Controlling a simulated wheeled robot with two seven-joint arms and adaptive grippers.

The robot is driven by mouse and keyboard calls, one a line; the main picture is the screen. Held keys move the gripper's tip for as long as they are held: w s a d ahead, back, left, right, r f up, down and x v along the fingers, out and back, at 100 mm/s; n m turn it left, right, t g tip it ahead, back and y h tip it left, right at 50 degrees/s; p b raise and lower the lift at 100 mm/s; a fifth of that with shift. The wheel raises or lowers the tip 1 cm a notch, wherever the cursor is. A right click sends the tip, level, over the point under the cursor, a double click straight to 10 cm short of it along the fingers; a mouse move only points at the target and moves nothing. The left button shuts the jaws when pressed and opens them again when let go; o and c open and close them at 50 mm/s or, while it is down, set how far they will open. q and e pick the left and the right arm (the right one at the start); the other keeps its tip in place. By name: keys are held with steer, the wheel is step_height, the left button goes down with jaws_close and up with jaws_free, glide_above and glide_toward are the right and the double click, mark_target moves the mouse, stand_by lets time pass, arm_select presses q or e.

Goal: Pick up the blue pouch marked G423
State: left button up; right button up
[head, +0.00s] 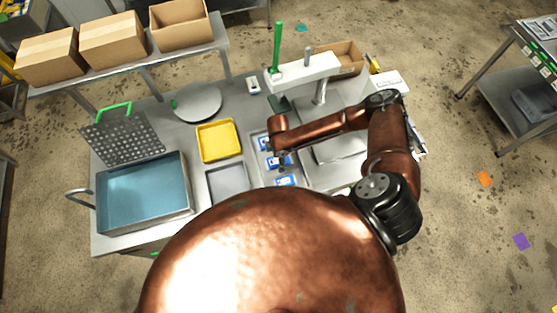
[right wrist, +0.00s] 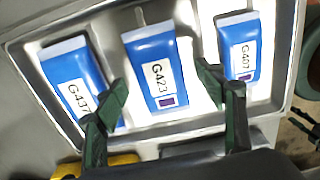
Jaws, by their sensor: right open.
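The blue pouch marked G423 (right wrist: 152,70) lies in the middle of a pale tray (right wrist: 190,20), label up, in the right wrist view. Blue pouches marked G437 (right wrist: 72,75) and, as far as I can read, G407 (right wrist: 238,50) lie on either side of it. My right gripper (right wrist: 162,80) is open, its dark green fingers on either side of the lower part of G423. Whether the fingers touch it I cannot tell. In the head view my right gripper (head: 277,158) is over the pouches and partly hides them. My left gripper is not in view.
A yellow tray (head: 218,141) and a grey tray (head: 228,181) lie left of the pouches. A blue-floored basin (head: 143,196) and a perforated plate (head: 122,137) are further left. A white machine with a green lever (head: 277,45) stands behind. Cardboard boxes (head: 112,38) line the back shelf.

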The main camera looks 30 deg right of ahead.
steer(key=shift+f, duration=0.2)
steer(key=shift+c, duration=0.7)
steer(key=c, duration=1.2)
